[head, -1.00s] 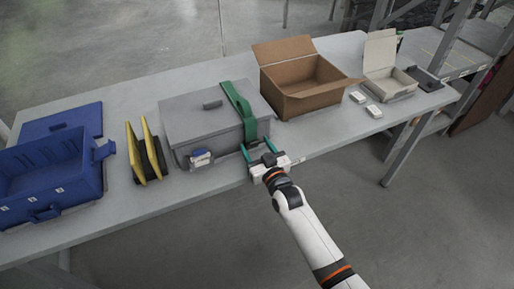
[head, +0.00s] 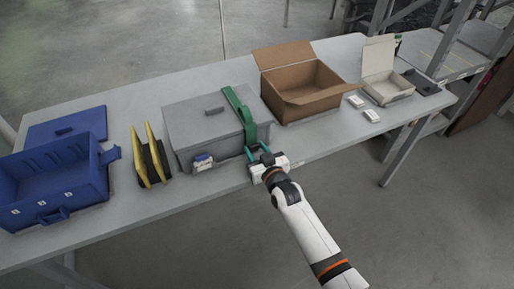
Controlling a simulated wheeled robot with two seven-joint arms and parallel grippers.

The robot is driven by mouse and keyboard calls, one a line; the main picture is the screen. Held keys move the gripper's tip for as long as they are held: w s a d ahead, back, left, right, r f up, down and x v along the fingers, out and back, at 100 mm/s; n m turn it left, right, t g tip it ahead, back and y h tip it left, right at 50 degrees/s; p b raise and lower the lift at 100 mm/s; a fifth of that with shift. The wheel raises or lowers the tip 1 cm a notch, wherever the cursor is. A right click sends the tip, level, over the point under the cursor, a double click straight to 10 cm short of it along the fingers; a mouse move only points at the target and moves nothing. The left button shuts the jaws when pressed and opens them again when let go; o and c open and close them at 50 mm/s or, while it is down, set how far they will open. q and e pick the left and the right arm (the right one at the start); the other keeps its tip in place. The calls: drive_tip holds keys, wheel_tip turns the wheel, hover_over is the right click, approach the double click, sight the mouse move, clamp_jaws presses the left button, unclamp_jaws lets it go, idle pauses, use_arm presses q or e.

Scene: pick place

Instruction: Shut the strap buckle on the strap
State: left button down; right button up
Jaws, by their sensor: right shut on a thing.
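A grey lidded box (head: 204,124) stands in the middle of the table, its lid down. A green strap (head: 236,103) runs over the right part of its lid and down the front. My right gripper (head: 260,151) is at the lower front end of the strap, its teal fingers on either side of a small dark part, which looks like the strap buckle. The right gripper is shut on it. The buckle is mostly hidden by the fingers, so I cannot tell its position. My left gripper is not in view.
A blue crate (head: 88,190) and yellow-and-black stands (head: 150,165) are on the left. An open cardboard box (head: 310,105), small white boxes (head: 371,116) and an open white box (head: 388,96) are on the right. The table's front edge is close to my gripper.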

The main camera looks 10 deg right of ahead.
drive_tip(key=o, duration=1)
drive_tip(key=shift+s, duration=0.1)
drive_tip(key=v, duration=1.2)
drive_tip(key=shift+c, duration=0.2)
